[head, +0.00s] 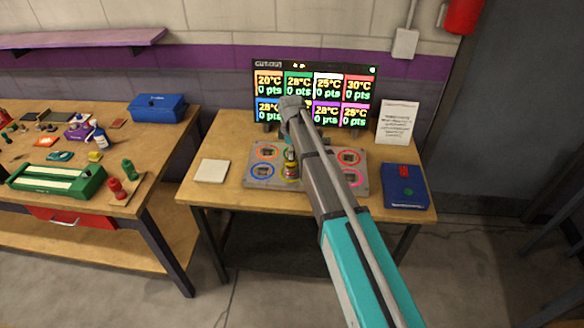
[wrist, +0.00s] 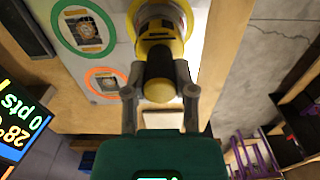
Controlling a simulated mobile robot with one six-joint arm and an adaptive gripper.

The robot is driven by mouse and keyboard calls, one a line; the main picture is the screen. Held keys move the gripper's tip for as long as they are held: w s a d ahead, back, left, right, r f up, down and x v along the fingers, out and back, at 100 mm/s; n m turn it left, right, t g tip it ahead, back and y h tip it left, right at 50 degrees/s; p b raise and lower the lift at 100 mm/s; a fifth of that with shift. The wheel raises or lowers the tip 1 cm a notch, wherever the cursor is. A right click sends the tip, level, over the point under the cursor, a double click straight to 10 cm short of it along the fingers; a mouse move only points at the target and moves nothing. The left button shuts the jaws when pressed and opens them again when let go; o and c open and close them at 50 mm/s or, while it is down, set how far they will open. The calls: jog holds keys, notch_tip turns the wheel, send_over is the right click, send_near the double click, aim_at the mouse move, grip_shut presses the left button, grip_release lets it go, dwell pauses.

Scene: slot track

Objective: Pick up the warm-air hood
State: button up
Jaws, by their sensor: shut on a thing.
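The warm-air hood (wrist: 158,45) is yellow with a black knob-like handle and a pale lower rim in the wrist view. My gripper (wrist: 160,92) has one finger on each side of the black handle and is shut on it. In the head view the hood (head: 291,171) is a small yellow shape at the middle of the grey board (head: 258,152), below my wrist. I cannot tell whether its rim touches the board. My forearm hides part of the board.
A lit score screen (head: 316,93) stands behind the board. A white square pad (head: 212,171) lies left, a blue case (head: 405,186) right, and a white notice (head: 397,121) stands behind it. The left bench holds a green tray (head: 57,180) and a blue box (head: 157,107).

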grip_shut()
jog(key=shift+r, duration=0.2)
notch_tip(320, 180, up, 3)
jog(key=p, duration=0.3)
jog(key=s+d+r+p, duration=0.2)
jog(key=s+r+p, duration=0.7)
jog(key=s, duration=0.4)
jog(key=shift+s+d+r+p, duration=0.25)
jog(key=shift+s+r+p, duration=0.1)
jog(key=shift+p, duration=0.2)
jog(key=shift+f, duration=0.1)
